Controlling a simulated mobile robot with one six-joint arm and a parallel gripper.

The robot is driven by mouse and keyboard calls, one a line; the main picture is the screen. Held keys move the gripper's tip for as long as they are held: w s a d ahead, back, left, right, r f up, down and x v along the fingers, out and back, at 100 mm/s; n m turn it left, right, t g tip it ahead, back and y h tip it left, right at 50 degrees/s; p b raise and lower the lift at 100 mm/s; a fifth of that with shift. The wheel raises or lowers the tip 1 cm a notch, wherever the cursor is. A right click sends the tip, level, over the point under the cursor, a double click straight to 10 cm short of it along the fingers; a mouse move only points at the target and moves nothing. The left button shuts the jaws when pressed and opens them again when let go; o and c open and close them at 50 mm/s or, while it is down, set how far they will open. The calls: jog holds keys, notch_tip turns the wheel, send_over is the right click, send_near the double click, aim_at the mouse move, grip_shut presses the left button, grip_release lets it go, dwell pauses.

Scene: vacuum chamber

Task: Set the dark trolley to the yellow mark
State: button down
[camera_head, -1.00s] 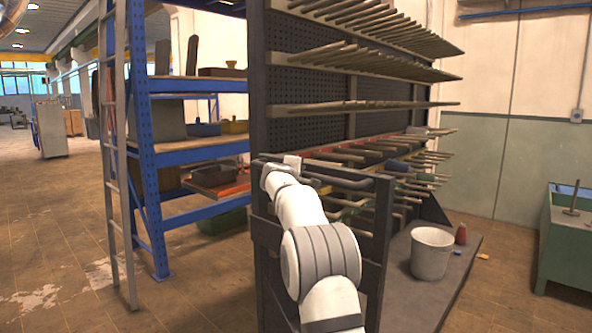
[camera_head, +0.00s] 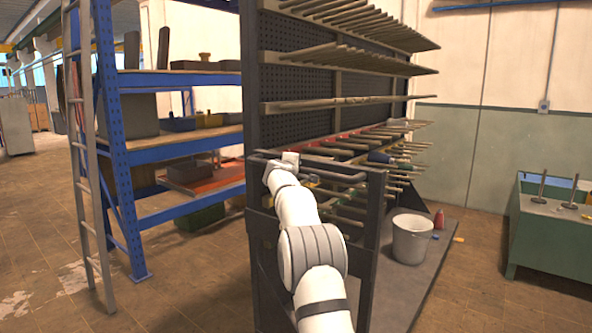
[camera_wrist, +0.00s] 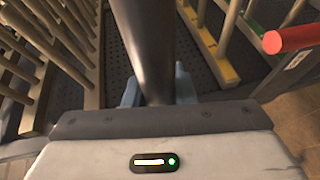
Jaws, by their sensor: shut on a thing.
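The dark trolley (camera_head: 335,100) is a tall, dark perforated rack on a flat base, with rows of pegs sticking out to the right. It stands upright in front of me in the head view. My gripper (camera_head: 284,162) is at the near end of its dark handle bar (camera_head: 335,171). In the wrist view my gripper (camera_wrist: 158,92) is shut on this bar (camera_wrist: 150,45), which runs between the fingers. I cannot make out a yellow floor mark in these frames; the trolley hides part of the floor.
A blue shelf rack (camera_head: 118,130) and a leaning ladder (camera_head: 88,150) stand close on the left. A white bucket (camera_head: 411,240) and a red bottle (camera_head: 439,219) are on the trolley's base. A green cabinet (camera_head: 550,235) stands at the right. Open floor (camera_head: 40,220) lies at the left.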

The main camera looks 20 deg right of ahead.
jog(key=c, duration=1.4)
grip_release()
jog(key=shift+w+f, duration=0.15)
jog(key=shift+f, duration=0.05)
jog(key=shift+o, duration=1)
jog(key=shift+r, duration=0.15)
jog(key=shift+s+a+b, duration=0.25)
jog(key=shift+s+b, duration=0.15)
jog(key=b+v, duration=0.3)
jog(key=v, duration=0.4)
